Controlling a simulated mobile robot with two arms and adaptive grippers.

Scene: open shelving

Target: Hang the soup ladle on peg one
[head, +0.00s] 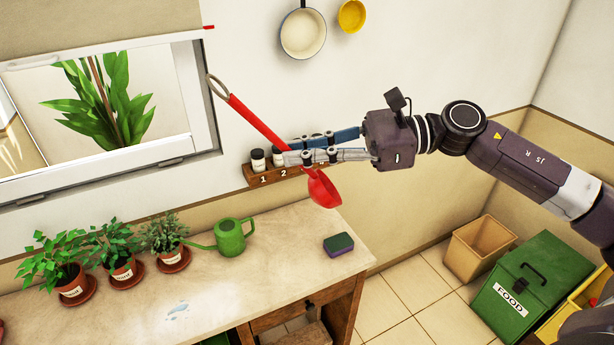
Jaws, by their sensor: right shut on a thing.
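The soup ladle is red (258,122), with a metal ring at its upper left end and a red bowl at its lower right end. My right gripper (290,150) is shut on its handle near the bowl. The ladle is held tilted in the air, in front of the wall. A small red stub (208,27) juts out by the upper corner of the window; I cannot tell whether it is a peg. No numbered peg can be made out. My left gripper is not in view.
A wooden rack (256,181) numbered 1 and 2, with small jars, is behind my gripper. The counter (215,290) below holds potted plants, a green watering can (231,237) and a sponge (339,244).

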